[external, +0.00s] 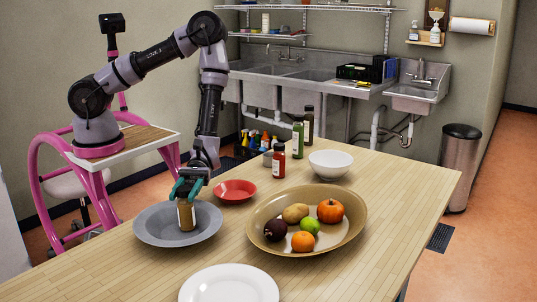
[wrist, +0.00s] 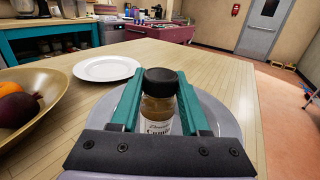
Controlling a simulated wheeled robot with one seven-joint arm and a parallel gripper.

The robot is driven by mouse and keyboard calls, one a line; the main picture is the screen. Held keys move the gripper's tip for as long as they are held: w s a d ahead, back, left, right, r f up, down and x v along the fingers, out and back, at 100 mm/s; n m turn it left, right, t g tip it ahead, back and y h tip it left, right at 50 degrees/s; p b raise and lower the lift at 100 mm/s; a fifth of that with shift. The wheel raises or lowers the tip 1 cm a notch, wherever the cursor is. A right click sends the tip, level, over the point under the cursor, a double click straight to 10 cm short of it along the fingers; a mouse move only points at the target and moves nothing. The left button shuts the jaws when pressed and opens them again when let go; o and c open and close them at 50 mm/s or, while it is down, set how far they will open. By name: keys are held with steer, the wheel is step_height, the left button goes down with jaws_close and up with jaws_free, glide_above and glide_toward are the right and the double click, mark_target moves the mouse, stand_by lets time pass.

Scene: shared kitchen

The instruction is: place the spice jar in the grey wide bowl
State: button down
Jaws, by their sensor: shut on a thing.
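The spice jar (external: 186,215) is a small clear jar with brown contents. In the wrist view the jar (wrist: 159,112) shows a black lid and a white label, and it is upright. My gripper (external: 188,190) is shut on the jar, with a teal finger on each side of it; the gripper (wrist: 160,105) also shows in the wrist view. The grey wide bowl (external: 150,226) stands on the table at the front left. The jar is over or inside this bowl; I cannot tell whether its base touches the bottom. The bowl's rim (wrist: 223,120) shows behind the fingers in the wrist view.
A large tan bowl (external: 262,235) with fruit and vegetables stands to the right. A red dish (external: 235,189) sits behind, and a white plate (external: 229,285) lies in front. Bottles (external: 298,140) and a white bowl (external: 330,163) stand farther back. The table's right side is clear.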

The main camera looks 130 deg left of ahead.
steer(key=shift+f, duration=0.1)
steer(key=shift+c, duration=1.9)
jaws_free()
